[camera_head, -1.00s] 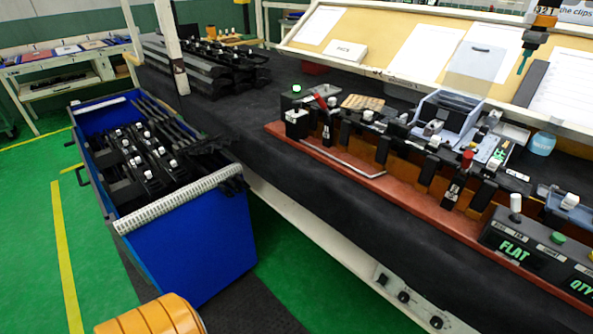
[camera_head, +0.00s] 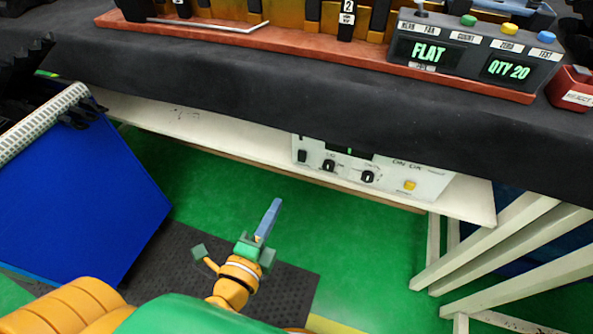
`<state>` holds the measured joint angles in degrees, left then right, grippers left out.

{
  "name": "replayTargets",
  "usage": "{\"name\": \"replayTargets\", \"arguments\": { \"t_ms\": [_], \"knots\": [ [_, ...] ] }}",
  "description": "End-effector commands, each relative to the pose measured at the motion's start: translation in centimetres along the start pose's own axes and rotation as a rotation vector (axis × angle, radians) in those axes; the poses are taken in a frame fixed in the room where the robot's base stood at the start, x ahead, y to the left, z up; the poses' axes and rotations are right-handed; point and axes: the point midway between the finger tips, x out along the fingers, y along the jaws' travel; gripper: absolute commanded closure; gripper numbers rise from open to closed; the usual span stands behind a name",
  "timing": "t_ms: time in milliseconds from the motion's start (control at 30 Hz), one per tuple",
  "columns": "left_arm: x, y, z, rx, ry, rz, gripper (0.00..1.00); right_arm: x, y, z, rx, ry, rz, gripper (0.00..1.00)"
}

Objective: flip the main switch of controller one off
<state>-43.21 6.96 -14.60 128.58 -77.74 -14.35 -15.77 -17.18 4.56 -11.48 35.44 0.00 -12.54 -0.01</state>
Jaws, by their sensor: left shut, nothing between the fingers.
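My right gripper is not in view.
A black cloth overhangs the bench (camera_head: 250,95). A blue bin (camera_head: 90,185) stands at the left. White bench legs (camera_head: 480,260) stand at the right. A box reading FLAT and QTY 20 (camera_head: 470,55) sits on the bench. Green floor is open below the controller.

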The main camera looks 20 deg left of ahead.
Motion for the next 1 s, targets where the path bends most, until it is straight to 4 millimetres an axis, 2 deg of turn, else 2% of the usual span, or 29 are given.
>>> {"name": "replayTargets", "arguments": {
  "t_ms": [167,267,433,700,833,1000],
  "knots": [
    [0.3,-0.2,0.0,-0.001,0.0,0.0,1.0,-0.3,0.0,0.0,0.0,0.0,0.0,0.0],
    [1.4,-0.4,0.0,-0.001,0.002,-0.002,1.0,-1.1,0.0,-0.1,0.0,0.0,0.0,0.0],
    [5.0,-0.5,0.0,0.0,0.001,-0.002,1.0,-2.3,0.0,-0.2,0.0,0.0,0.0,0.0],
    [10.8,-0.1,0.0,-0.001,0.0,-0.001,1.0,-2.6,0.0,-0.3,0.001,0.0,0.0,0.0],
    [12.8,0.0,0.0,-0.002,0.0,0.0,1.0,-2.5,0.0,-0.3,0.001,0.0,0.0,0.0],
    [14.0,0.0,0.0,-0.003,0.001,0.001,1.0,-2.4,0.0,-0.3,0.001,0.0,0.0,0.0]
  ]
}}
